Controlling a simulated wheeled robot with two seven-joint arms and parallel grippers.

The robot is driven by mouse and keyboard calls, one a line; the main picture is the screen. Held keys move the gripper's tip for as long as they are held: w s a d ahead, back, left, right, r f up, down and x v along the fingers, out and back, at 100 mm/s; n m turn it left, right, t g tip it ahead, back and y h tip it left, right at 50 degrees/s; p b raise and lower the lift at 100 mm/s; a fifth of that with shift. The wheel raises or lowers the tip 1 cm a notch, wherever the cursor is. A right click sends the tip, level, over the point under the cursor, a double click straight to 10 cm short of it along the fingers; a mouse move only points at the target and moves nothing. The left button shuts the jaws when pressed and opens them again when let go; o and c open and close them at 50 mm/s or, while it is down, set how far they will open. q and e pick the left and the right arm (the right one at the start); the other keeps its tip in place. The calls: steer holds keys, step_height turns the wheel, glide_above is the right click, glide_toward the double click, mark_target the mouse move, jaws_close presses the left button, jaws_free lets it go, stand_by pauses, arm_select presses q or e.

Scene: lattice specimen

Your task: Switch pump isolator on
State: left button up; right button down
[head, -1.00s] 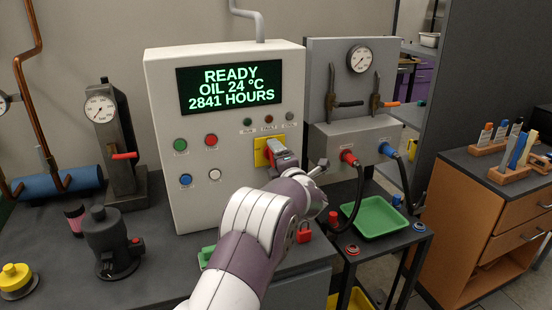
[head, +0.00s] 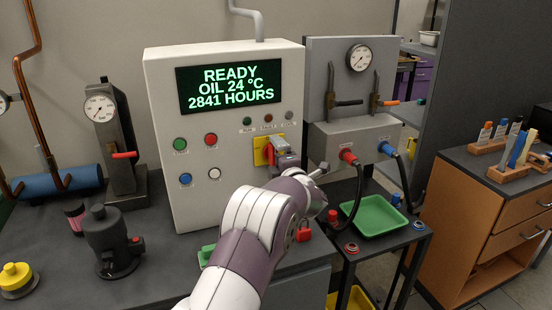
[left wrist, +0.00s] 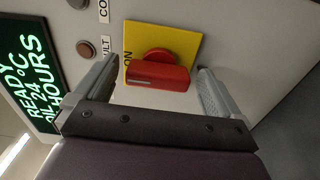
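The pump isolator is a red handle (left wrist: 157,77) on a yellow plate (left wrist: 185,42), on the front of a white control cabinet (head: 225,215). In the left wrist view the handle's long side runs left to right, with a pale line near the end by the ON lettering. My left gripper (left wrist: 158,68) is open, one finger on each side of the handle, with gaps visible. In the head view the left gripper (head: 276,150) is at the yellow plate (head: 260,151) and partly hides the isolator. My right gripper is not in view.
The cabinet display (head: 230,86) reads READY, OIL 24 °C, 2841 HOURS. Several buttons and lamps sit around the isolator. A grey box (head: 335,137) with red and blue hose plugs stands at right, above a green tray (head: 375,215).

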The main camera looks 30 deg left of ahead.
arm_select(q)
steer(key=b+v, duration=0.2)
steer(key=v, duration=1)
steer(key=shift+s+d, duration=0.2)
steer(key=shift+d, duration=0.1)
steer(key=shift+a, duration=0.15)
